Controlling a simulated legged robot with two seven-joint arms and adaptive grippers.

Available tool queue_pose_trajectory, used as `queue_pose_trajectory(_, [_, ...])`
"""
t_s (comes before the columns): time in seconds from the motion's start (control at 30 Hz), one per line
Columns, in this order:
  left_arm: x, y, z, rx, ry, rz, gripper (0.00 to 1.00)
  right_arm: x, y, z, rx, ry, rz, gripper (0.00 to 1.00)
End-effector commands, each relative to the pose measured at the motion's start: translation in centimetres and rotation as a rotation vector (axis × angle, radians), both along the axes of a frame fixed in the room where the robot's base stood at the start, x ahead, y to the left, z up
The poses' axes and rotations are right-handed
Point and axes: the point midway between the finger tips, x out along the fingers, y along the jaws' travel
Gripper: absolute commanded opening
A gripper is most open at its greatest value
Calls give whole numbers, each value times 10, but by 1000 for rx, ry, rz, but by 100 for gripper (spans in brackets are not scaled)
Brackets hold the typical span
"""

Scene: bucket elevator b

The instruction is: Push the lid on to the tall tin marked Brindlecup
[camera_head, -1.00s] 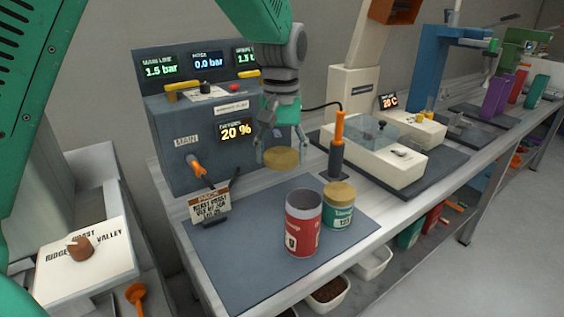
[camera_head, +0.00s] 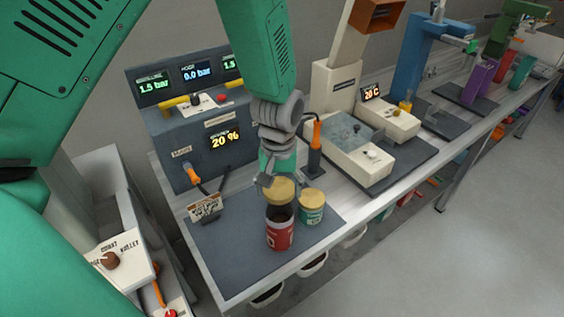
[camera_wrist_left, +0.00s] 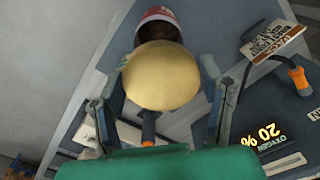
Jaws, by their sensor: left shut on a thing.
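A tall red tin (camera_head: 280,236) stands open on the dark mat; its marking is too small to read. Its dark inside shows below the lid. My left gripper (camera_head: 278,182) is shut on a round gold lid (camera_head: 280,191) and holds it roughly level above the tin's far rim. In the left wrist view, the lid (camera_wrist_left: 160,76) sits between the fingers and hides part of the red tin (camera_wrist_left: 157,14), whose rim and opening show beyond it, off centre. The lid seems apart from the tin. My right gripper is out of view.
A shorter green tin (camera_head: 312,212) with a gold lid stands close right of the red tin. A small sign (camera_head: 205,207) and a grey gauge box (camera_head: 185,120) stand behind left. An orange-handled tool (camera_head: 317,135) stands behind right. The mat (camera_head: 235,270) is clear in front.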

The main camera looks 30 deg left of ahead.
Motion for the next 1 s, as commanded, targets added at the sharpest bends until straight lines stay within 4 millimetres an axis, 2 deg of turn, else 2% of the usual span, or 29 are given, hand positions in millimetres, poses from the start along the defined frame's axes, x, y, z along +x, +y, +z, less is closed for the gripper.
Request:
queue_pose_trajectory(0.03, [-3, -1, 5, -1, 2, 0, 44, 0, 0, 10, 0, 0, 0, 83])
queue_pose_trajectory(0.1, [-6, -2, 5, -2, 1, 1, 44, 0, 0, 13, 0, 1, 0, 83])
queue_pose_trajectory(0.27, [-8, -3, 1, -2, 1, 1, 44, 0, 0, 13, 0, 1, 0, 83])
queue_pose_trajectory(0.57, [-8, -3, -18, -2, 0, 0, 44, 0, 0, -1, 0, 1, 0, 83])
queue_pose_trajectory(0.8, [-8, -3, -42, -2, 0, 0, 44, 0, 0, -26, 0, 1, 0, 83])
queue_pose_trajectory(1.0, [-8, -3, -55, -3, 1, 1, 44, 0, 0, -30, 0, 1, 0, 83])
